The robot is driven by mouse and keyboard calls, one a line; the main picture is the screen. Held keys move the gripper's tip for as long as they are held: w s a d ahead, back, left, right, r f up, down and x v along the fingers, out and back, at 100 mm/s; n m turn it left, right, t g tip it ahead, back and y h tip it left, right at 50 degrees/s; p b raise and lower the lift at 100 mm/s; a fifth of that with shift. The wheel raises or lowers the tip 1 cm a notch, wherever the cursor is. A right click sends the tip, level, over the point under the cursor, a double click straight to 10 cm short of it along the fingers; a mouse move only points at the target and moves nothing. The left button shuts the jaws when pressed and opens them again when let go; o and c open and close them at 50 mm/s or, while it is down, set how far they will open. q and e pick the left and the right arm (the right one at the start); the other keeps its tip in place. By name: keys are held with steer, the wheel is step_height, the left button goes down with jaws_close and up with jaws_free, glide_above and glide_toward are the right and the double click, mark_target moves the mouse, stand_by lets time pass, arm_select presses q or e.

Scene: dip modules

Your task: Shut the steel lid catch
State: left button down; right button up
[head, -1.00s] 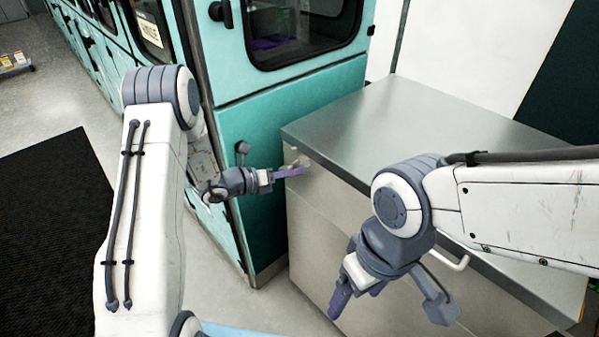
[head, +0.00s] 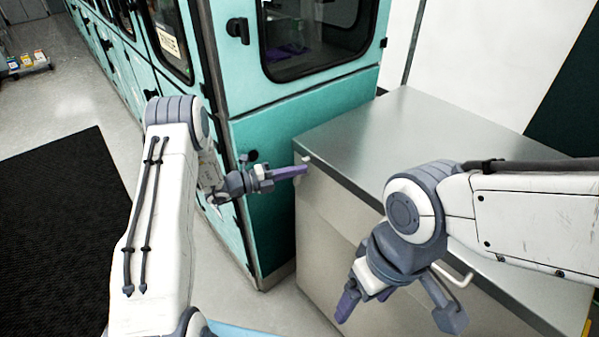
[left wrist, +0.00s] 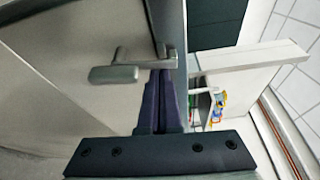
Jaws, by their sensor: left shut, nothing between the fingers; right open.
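The steel catch (left wrist: 118,72) is a grey lever with a thick grip, on the pale steel front in the left wrist view. Its arm runs right from the grip to a mount at the steel edge. In the head view only a small pale part of the catch (head: 306,159) shows, near the cabinet's left corner. My left gripper (head: 305,169) is shut and empty, its purple fingers just below that part. In the left wrist view its fingertips (left wrist: 166,72) are close to the lever's mount; I cannot tell whether they touch. My right gripper (head: 362,300) is open and empty before the cabinet front.
The steel cabinet (head: 390,135) has a bare flat top and a white bar handle (head: 455,277) on its front. A teal cabinet (head: 310,105) with dark windows stands close behind my left gripper. A black mat (head: 65,210) lies on the floor at left.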

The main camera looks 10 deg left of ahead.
arm_select(q)
steer(key=shift+w+a, duration=0.1)
steer(key=shift+a, duration=0.05)
stand_by(0.5)
